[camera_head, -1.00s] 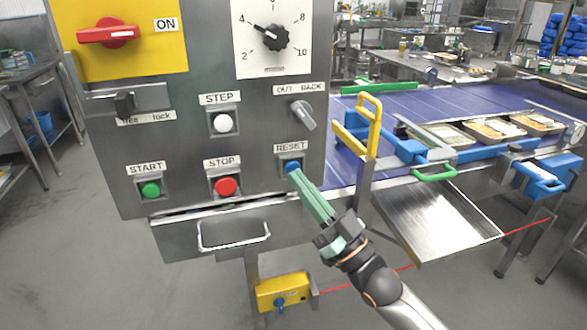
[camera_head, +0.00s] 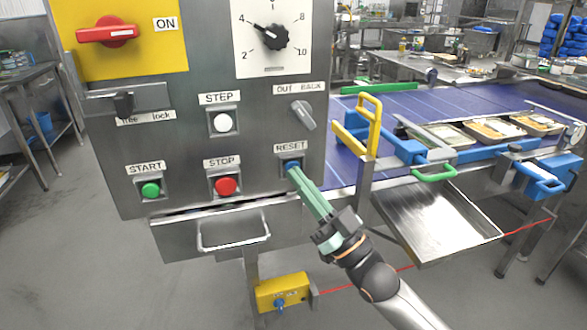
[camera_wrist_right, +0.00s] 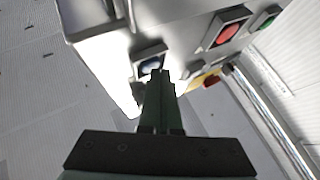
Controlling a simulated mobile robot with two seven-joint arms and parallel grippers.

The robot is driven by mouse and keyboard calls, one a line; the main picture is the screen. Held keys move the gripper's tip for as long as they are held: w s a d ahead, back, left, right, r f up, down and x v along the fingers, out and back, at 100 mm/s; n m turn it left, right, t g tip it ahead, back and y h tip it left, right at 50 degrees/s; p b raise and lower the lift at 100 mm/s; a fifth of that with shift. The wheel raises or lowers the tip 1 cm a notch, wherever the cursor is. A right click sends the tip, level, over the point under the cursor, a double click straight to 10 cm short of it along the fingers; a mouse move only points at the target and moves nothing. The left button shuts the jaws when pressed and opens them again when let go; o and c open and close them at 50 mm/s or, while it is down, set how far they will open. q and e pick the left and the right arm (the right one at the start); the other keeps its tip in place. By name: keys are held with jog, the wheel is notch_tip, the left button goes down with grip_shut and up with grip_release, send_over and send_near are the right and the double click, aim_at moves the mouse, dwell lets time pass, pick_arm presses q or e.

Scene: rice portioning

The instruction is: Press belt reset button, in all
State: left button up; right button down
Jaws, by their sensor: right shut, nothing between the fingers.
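The blue reset button (camera_head: 291,165) sits in a square frame under the RESET label, at the lower right of the grey control panel (camera_head: 260,140). My right gripper (camera_head: 295,172) is shut and empty, its green fingertips at the button and covering part of it. In the right wrist view, the fingertips (camera_wrist_right: 160,76) are just below the dark blue button (camera_wrist_right: 150,65) in its frame. I cannot tell whether they touch it or whether it is pushed in. My left gripper is not in view.
The red stop button (camera_head: 226,186) and green start button (camera_head: 150,190) are left of reset, with a white step button (camera_head: 222,122) above. A yellow handle (camera_head: 372,125) stands at the right by the blue belt (camera_head: 400,105). A metal tray (camera_head: 440,220) slopes below.

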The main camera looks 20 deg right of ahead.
jog(key=shift+w, duration=0.15)
dwell(0.4)
jog(key=shift+s+p, duration=0.45)
jog(key=shift+s, duration=0.45)
jog(key=s+p, duration=0.2)
jog(key=s, duration=0.3)
jog(key=shift+d, duration=0.1)
dwell(0.4)
